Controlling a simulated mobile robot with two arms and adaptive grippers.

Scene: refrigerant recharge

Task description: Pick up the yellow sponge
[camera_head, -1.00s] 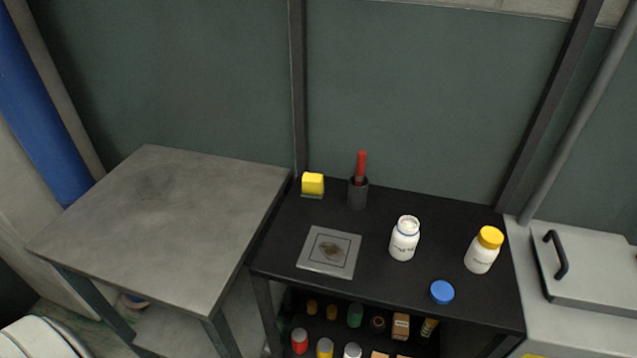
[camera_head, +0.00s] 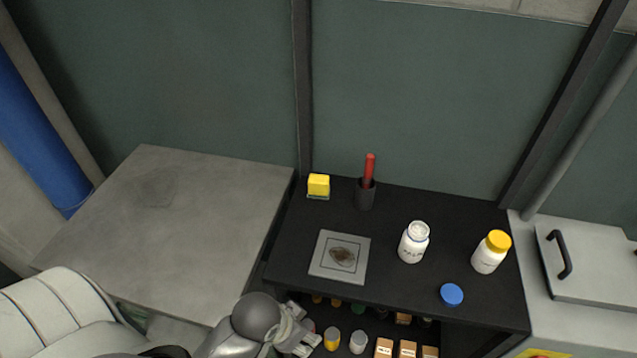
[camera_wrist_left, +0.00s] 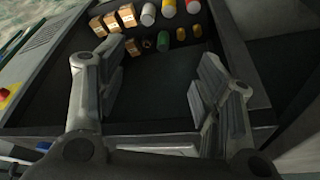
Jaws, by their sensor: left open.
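The yellow sponge (camera_head: 318,185) sits at the back left corner of the black table (camera_head: 285,262), left of a dark holder with a red-handled tool. My left gripper (camera_head: 300,335) is low at the front edge of the black table, well in front of and below the sponge. In the left wrist view my left gripper (camera_wrist_left: 148,90) has its two fingers spread apart with nothing between them, facing the shelf under the tabletop. The sponge does not show in the left wrist view. My right gripper is out of view.
On the black table are a grey plate with a dark smudge (camera_head: 340,257), an open white bottle (camera_head: 413,242), a yellow-capped bottle (camera_head: 491,252), a blue cap (camera_head: 451,294) and the holder (camera_head: 365,194). A bare grey table (camera_head: 190,225) stands left. Small jars and boxes (camera_wrist_left: 127,16) fill the shelf.

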